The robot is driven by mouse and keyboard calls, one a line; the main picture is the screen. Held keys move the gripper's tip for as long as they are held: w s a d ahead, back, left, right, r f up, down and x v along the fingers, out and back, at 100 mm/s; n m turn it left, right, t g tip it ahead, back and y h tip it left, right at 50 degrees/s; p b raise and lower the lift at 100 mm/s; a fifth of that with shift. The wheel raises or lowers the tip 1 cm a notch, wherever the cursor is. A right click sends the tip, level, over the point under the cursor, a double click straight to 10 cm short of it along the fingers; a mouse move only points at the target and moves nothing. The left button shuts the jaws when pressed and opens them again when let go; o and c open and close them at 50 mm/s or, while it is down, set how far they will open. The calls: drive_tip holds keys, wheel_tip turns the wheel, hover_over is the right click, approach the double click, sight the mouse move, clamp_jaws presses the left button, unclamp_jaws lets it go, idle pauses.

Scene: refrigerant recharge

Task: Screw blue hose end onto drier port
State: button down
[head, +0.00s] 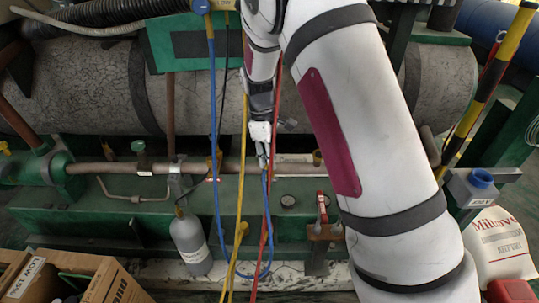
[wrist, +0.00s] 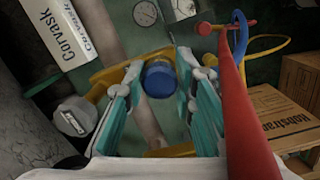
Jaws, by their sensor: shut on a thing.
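My gripper (head: 263,158) is low over the green skid, in front of the horizontal pipe, with the arm coming down from the upper right. In the wrist view its teal fingers (wrist: 161,98) stand on both sides of a round blue hose end (wrist: 159,81) and are shut on it. The blue hose (head: 214,120) hangs from the top, loops near the floor and rises to my gripper. I cannot single out the drier port with certainty; a tan pipe (wrist: 146,125) runs below the hose end in the wrist view. Whether the hose end touches a port is hidden.
A red hose (head: 268,235) and a yellow hose (head: 240,195) hang close beside my gripper; the red one crosses the wrist view's right side. A grey bottle (head: 190,240) stands left. A cardboard box (head: 105,285) is at lower left. A white sack (head: 498,245) lies right.

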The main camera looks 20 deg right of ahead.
drive_tip(key=m+p, duration=0.1)
drive_tip(key=m, duration=0.1)
drive_tip(key=shift+m, duration=0.3)
drive_tip(key=c, duration=1.2)
unclamp_jaws()
drive_tip(key=shift+f, duration=0.1)
drive_tip(key=shift+c, duration=0.2)
drive_tip(key=shift+p, duration=0.3)
drive_tip(key=shift+r+p, duration=1.65)
drive_tip(key=shift+r, duration=0.7)
drive_tip(key=s+a+f+p, duration=0.1)
drive_tip(key=s+a, duration=0.3)
drive_tip(key=s, duration=0.8)
drive_tip(key=shift+s+p, duration=0.2)
drive_tip(key=shift+p, duration=0.4)
